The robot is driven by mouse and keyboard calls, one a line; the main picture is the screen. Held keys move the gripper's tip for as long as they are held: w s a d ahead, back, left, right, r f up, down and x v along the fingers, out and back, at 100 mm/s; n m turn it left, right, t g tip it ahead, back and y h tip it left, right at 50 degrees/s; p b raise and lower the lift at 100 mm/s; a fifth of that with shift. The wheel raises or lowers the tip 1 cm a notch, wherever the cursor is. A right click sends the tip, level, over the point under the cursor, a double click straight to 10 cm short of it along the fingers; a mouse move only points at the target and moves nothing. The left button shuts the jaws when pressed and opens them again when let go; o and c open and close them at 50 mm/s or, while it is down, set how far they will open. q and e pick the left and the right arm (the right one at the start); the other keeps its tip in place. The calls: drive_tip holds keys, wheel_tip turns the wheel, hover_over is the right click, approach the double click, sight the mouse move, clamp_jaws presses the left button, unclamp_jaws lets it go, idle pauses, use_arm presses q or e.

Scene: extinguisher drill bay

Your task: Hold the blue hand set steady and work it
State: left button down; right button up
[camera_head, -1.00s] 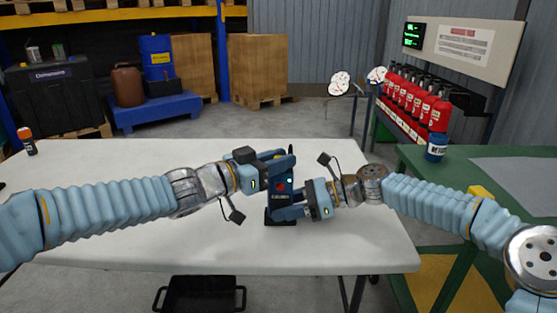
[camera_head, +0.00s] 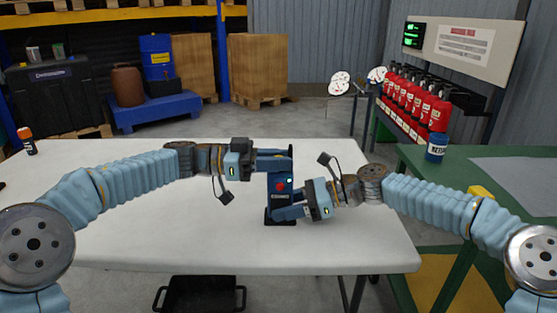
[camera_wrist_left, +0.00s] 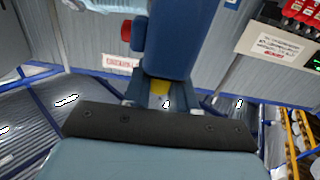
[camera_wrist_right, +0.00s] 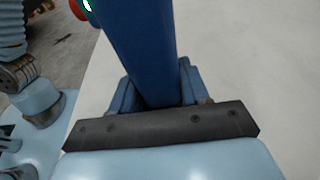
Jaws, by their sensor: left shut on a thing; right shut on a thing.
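The blue hand set (camera_head: 279,186) stands upright on a black foot on the white table, with a red button and a lit green spot on its front. It also shows in the left wrist view (camera_wrist_left: 172,42) and the right wrist view (camera_wrist_right: 142,50). My left gripper (camera_head: 272,153) is shut at the top of the hand set, coming from the left. A small yellow patch shows between its fingers. My right gripper (camera_head: 285,212) is shut on the lower part of the hand set, coming from the right. The fingers hide part of its body.
The white table (camera_head: 130,235) is mostly clear around the hand set. An orange-capped bottle (camera_head: 27,141) stands at its far left. A green bench (camera_head: 420,170) with a blue can (camera_head: 436,147) stands at right, with red extinguishers (camera_head: 415,95) behind. A black tray (camera_head: 200,294) is below the front edge.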

use_arm(q)
drive_tip(key=shift+r+m+g, duration=0.1)
drive_tip(key=shift+m+g, duration=0.2)
drive_tip(key=shift+g, duration=0.2)
drive_tip(key=c, duration=1.1)
unclamp_jaws()
drive_tip(key=shift+o, duration=0.2)
drive_tip(key=a, duration=1.2)
drive_tip(key=shift+w, duration=0.3)
use_arm(e)
drive_tip(key=o, duration=0.9)
drive_tip(key=shift+d, duration=0.1)
